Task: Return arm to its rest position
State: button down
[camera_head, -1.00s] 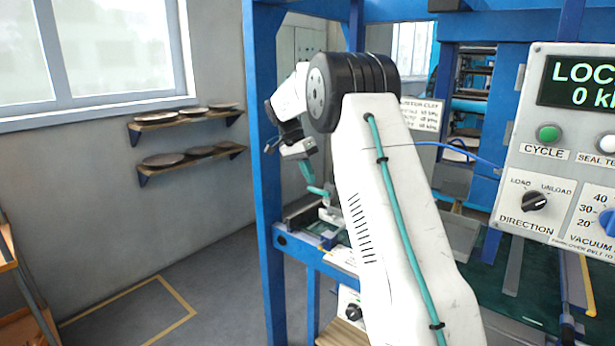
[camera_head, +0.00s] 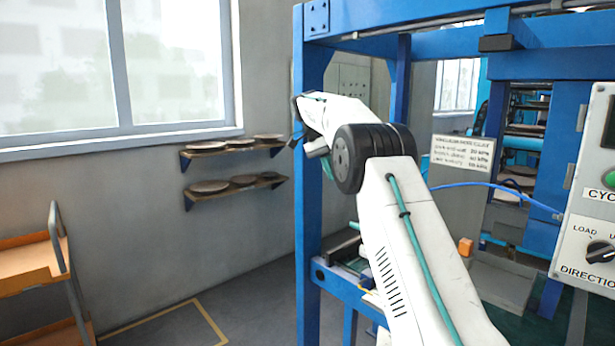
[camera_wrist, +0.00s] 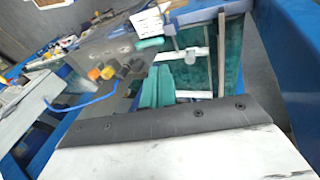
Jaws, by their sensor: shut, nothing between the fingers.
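My arm rises in front of the blue machine frame (camera_head: 308,200) in the head view, bent at its black joint, with the wrist pointing to the left. My gripper (camera_wrist: 157,76) shows in the wrist view as two teal fingers side by side, shut with nothing between them. In the head view its fingers are mostly hidden behind the wrist, with only a bit of teal showing. The wrist is close to the blue upright.
Two wall shelves with plates (camera_head: 238,185) hang at the left. An orange cart (camera_head: 32,262) stands at the far left. A control panel (camera_head: 590,225) is at the right. A blue cable (camera_head: 500,187) crosses behind my arm. The floor at lower left looks clear.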

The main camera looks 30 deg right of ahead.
notch_tip(320, 180, down, 6)
jog(key=s+a+r+n, duration=0.1)
jog(key=s+a+n, duration=0.2)
jog(key=n, duration=0.3)
jog(key=s+a+f+n+t+y, duration=0.1)
jog(key=s+a+n, duration=0.2)
jog(key=s, duration=1.1)
jog(key=s+a+f+n+t, duration=0.2)
jog(key=s+a+n, duration=0.2)
jog(key=s+a, duration=0.6)
jog(key=s+a+f+n+t+y, duration=0.1)
jog(key=s+a, duration=0.6)
jog(key=s, duration=1.2)
jog(key=shift+s+a+f+n+t+y, duration=0.35)
jog(key=shift+n+t, duration=0.35)
jog(key=shift+n, duration=0.6)
jog(key=shift+d+r, duration=0.1)
